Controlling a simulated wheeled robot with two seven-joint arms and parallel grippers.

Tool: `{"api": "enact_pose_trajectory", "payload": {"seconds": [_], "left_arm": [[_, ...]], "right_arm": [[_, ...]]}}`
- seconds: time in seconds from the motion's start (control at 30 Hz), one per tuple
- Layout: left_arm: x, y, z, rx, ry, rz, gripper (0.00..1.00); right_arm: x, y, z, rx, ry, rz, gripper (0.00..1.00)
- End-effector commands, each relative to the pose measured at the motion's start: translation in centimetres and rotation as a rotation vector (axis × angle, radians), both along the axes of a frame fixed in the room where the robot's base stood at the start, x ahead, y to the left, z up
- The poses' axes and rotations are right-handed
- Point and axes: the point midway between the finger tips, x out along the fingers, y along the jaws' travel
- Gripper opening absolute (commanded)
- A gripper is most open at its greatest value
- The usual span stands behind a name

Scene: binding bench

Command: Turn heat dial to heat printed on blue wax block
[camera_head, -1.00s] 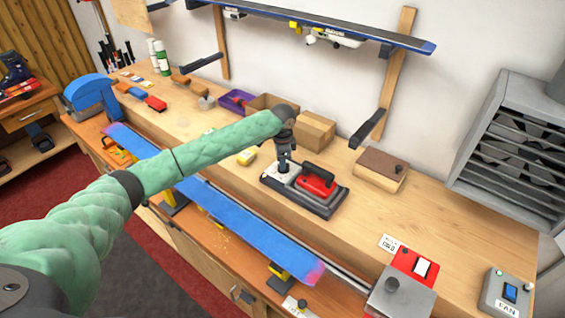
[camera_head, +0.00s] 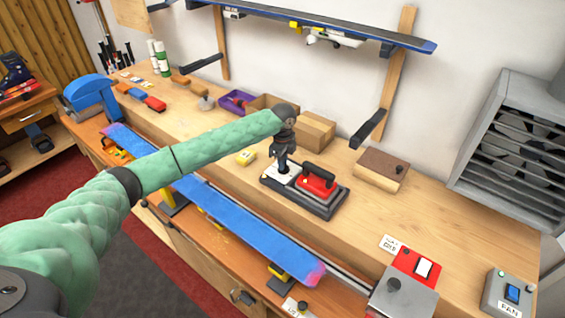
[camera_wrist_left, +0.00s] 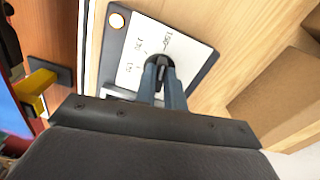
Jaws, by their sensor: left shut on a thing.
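The waxing iron (camera_head: 326,204) with its red handle (camera_head: 318,180) rests in a dark base on the bench. A white dial plate (camera_head: 280,176) lies at its left end. In the left wrist view the plate (camera_wrist_left: 132,66) carries several printed numbers around a dark round dial (camera_wrist_left: 158,60). My left gripper (camera_head: 282,166) reaches down to this dial. In the left wrist view its fingers (camera_wrist_left: 160,75) are shut on the dial and cover much of it, so its setting cannot be read. A small blue block (camera_head: 137,94) lies far left, its print unreadable. My right gripper is out of view.
A blue ski (camera_head: 235,222) lies along the bench's front. Orange and red blocks (camera_head: 155,104) flank the blue one. A red switch box (camera_head: 416,266) stands right.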

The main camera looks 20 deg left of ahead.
Motion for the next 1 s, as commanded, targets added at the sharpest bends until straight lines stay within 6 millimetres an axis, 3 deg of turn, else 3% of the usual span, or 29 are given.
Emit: {"api": "enact_pose_trajectory", "payload": {"seconds": [0.4, 0.43, 0.53, 0.83, 1.0], "left_arm": [[0.21, 0.15, 0.32, 0.0, -0.005, -0.003, 0.0], [0.22, 0.15, 0.32, 0.0, -0.005, -0.003, 0.15], [0.17, 0.12, 0.27, 0.0, -0.004, -0.003, 0.33], [0.09, 0.06, 0.17, 0.0, -0.002, -0.004, 0.33], [0.16, 0.08, 1.08, 0.0, -0.003, -0.004, 0.33]], "right_arm": [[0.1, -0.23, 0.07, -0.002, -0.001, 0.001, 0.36], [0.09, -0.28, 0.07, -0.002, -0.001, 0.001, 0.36], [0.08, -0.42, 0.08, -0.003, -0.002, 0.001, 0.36], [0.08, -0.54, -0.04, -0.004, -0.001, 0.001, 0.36], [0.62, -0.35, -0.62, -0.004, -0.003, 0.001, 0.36]]}}
